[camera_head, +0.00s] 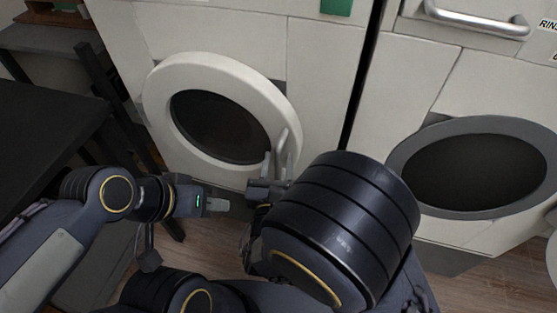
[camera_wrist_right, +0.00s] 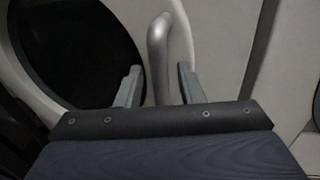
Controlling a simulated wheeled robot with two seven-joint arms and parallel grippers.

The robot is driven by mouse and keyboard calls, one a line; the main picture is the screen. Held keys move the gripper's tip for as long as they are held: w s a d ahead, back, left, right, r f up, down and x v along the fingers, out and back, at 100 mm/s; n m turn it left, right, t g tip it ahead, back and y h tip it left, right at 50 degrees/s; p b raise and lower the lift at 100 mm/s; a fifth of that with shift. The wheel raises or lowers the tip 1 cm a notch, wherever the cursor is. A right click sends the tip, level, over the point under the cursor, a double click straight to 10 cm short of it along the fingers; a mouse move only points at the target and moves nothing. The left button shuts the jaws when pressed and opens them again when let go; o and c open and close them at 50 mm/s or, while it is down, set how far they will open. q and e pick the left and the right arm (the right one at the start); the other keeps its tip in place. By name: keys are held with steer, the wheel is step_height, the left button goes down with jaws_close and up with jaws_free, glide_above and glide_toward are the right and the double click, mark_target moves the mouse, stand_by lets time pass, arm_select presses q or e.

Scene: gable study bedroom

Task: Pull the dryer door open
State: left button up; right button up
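The dryer door (camera_head: 172,72) is a round white ring with a dark window, on the white machine front in the middle of the head view. It looks flush with the front, though I cannot tell for sure that it is shut. Its light grey bar handle (camera_head: 283,143) is at the ring's lower right. My right gripper (camera_head: 274,168) is at the handle. In the right wrist view the handle (camera_wrist_right: 158,55) stands between the two open fingers, with gaps visible on both sides. My left gripper (camera_head: 217,204) is left of the handle, below the door; its finger gap is unclear.
A second machine with a grey-rimmed round door (camera_head: 405,150) and a metal bar handle (camera_head: 478,22) stands at the right. A black table (camera_head: 45,130) is at the left. Some wooden floor (camera_head: 205,245) shows below the machines. My right arm hides part of the front.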

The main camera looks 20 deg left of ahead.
steer(key=shift+w, duration=0.55)
steer(key=shift+c, duration=0.2)
jaws_close()
steer(key=shift+s, duration=0.1)
